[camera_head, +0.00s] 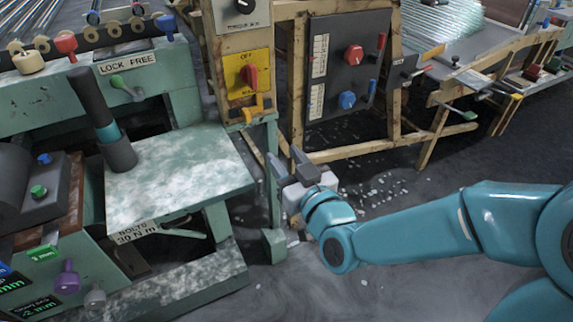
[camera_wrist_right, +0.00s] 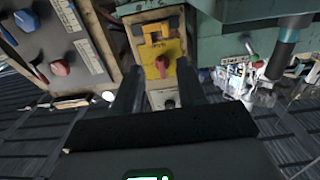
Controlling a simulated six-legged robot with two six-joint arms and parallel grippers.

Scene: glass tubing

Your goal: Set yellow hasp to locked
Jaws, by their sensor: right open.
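The yellow hasp (camera_head: 258,110) is a small orange-yellow loop on the lower part of a yellow switch panel (camera_head: 238,74), under a red rotary handle (camera_head: 250,76). In the right wrist view the panel (camera_wrist_right: 161,72) appears upside down, with the hasp (camera_wrist_right: 153,31) above the red handle (camera_wrist_right: 162,66). I cannot tell the hasp's exact position. My right gripper (camera_head: 287,160) is open and empty, below the panel in the head view. Its two dark fingers also frame the panel in the right wrist view (camera_wrist_right: 158,88). My left gripper is out of view.
A wooden post carries the panel, with a grey box and black knob (camera_head: 243,6) above. A dark board (camera_head: 345,85) with red and blue knobs stands to the right. A green bench (camera_head: 175,165) with a dark, teal-banded cylinder (camera_head: 118,150) stands left.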

